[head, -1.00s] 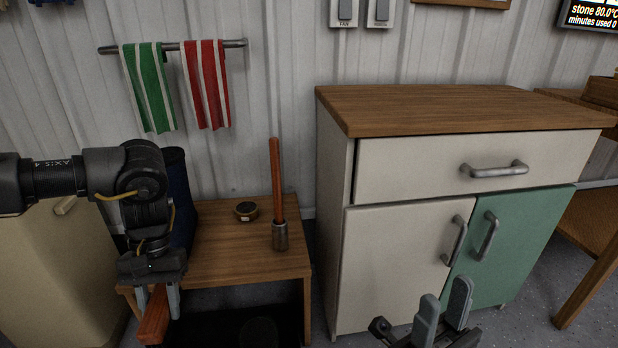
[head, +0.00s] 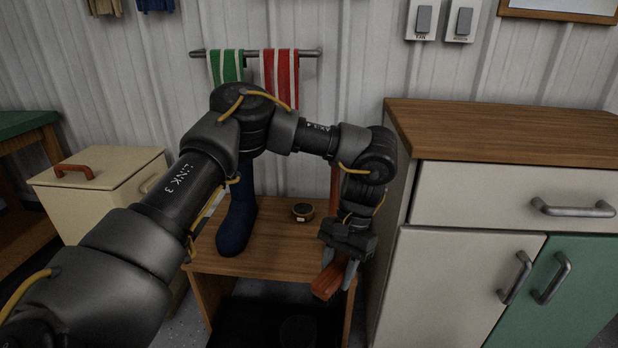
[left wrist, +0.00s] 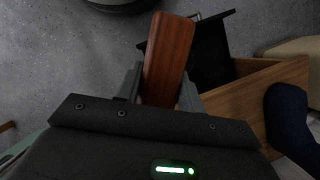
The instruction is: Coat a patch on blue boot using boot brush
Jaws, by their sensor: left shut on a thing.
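The blue boot (head: 237,222) stands upright on the left of a low wooden bench (head: 262,262); its upper shaft is partly hidden behind my left arm. My left gripper (head: 338,272) is shut on the boot brush (head: 327,284), a reddish-brown wooden block, held at the bench's front right, to the right of the boot and apart from it. In the left wrist view the brush (left wrist: 168,55) sits between the fingers, its bristles out of sight, and part of the boot (left wrist: 290,120) shows at the right edge. My right gripper is out of view.
A small round tin (head: 302,211) sits on the bench. A red-handled tool (head: 334,188) stands behind my left forearm, mostly hidden. A cabinet (head: 470,270) stands close on the right, a cream box (head: 100,200) on the left. Towels (head: 280,75) hang behind.

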